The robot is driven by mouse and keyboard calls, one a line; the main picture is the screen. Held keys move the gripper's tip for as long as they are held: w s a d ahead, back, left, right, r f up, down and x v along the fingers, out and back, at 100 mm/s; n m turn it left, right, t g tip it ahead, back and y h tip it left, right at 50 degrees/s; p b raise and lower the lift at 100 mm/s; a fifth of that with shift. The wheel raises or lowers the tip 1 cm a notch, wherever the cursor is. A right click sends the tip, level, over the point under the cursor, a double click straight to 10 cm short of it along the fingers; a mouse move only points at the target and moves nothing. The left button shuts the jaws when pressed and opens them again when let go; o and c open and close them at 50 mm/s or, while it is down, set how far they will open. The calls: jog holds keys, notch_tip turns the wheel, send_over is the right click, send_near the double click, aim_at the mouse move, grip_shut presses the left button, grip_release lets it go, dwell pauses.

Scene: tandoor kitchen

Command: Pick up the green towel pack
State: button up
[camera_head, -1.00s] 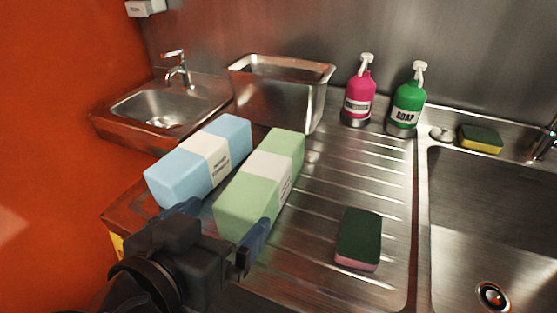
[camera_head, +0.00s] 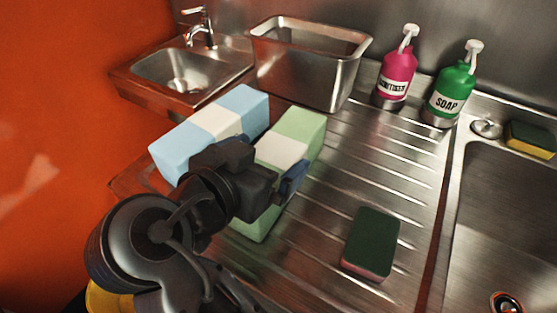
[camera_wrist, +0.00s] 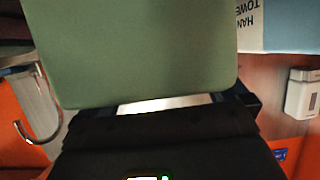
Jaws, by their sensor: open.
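The green towel pack (camera_head: 297,129) is a long pale green block with a white label band. It lies on the ribbed steel drainboard, and my gripper partly hides its near half. In the wrist view a green face of the pack (camera_wrist: 135,50) fills the upper middle, very close. My gripper (camera_head: 262,176) is open over the pack's near half. One blue finger shows along the pack's right side; the other finger is hidden in the head view. I cannot tell whether the fingers touch the pack.
A similar blue towel pack (camera_head: 180,148) lies close on the left. A steel bin (camera_head: 305,78) stands behind. A green and pink sponge (camera_head: 371,242) lies to the right. Pink (camera_head: 397,75) and green (camera_head: 450,95) soap bottles stand at the back. A sink basin (camera_head: 505,220) opens at right.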

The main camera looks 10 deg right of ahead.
aim_at(299, 135)
jog(key=shift+x, duration=1.15)
jog(key=shift+c, duration=0.5)
jog(key=c, duration=1)
jog(key=shift+r, duration=0.1)
